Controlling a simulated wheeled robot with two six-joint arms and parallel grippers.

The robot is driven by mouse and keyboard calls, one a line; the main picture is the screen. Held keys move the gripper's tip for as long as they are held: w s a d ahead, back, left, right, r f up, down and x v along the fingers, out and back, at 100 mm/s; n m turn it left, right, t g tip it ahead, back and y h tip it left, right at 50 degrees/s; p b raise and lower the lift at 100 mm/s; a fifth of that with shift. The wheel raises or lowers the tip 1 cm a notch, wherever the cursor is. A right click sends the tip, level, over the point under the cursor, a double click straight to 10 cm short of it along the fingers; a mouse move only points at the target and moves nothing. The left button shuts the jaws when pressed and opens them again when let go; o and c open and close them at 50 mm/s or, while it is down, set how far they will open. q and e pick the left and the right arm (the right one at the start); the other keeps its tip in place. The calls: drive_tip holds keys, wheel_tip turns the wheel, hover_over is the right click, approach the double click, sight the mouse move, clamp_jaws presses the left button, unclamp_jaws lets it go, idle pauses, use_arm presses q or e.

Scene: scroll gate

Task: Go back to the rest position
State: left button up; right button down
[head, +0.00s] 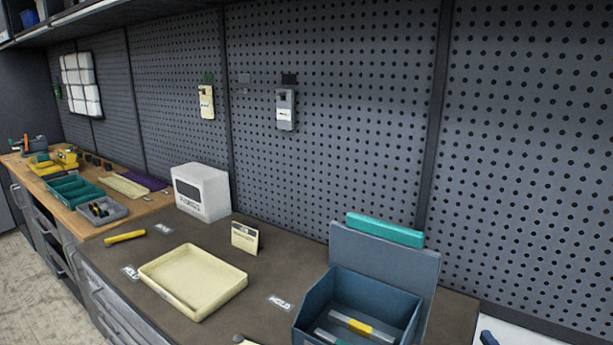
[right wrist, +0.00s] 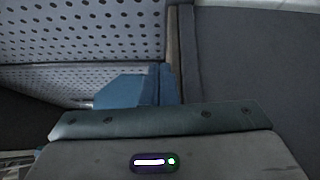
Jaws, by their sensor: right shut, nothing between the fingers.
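My right gripper shows only as a small dark blue tip (head: 488,339) at the bottom right edge of the head view, to the right of the blue bin. In the right wrist view its blue fingers (right wrist: 145,88) are together with nothing between them. My left gripper is not in view. The blue bin (head: 313,320) stands at the front of the dark bench, with a grey panel and a teal bar (head: 385,230) behind it. Pale rods lie in the bin, one with a yellow band (head: 360,326). My right gripper is apart from the bin.
A cream tray (head: 240,283) lies mid-bench between two HOLD labels. A yellow-handled thing (head: 125,237), a card stand (head: 245,238) and a white box (head: 205,193) are behind and left. A perforated wall (head: 330,120) closes the back. A small grey thing is cut off at the bottom edge.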

drive_tip(key=s+a+f+m+g, duration=0.4)
drive_tip(key=s+f+m+g, duration=0.15)
drive_tip(key=s, duration=0.35)
drive_tip(key=s+a+f+m+g, duration=0.4)
drive_tip(key=s+a+f+m, duration=0.15)
drive_tip(key=s, duration=0.35)
drive_tip(key=s+a+f+m+g, duration=0.45)
drive_tip(key=s+f+m, duration=0.2)
drive_tip(key=s, duration=0.35)
drive_tip(key=d+f+g, duration=0.1)
drive_tip(key=d+f, duration=0.1)
drive_tip(key=f, duration=1.1)
drive_tip(key=d+f+g, duration=0.1)
drive_tip(key=d+f, duration=0.1)
drive_tip(key=f, duration=1.2)
drive_tip(key=s+d+f, duration=0.1)
drive_tip(key=s+f, duration=1.3)
drive_tip(key=f, duration=0.4)
drive_tip(key=shift+f+m+g, duration=0.3)
drive_tip(key=shift+m+g, duration=0.05)
drive_tip(key=shift+g, duration=0.05)
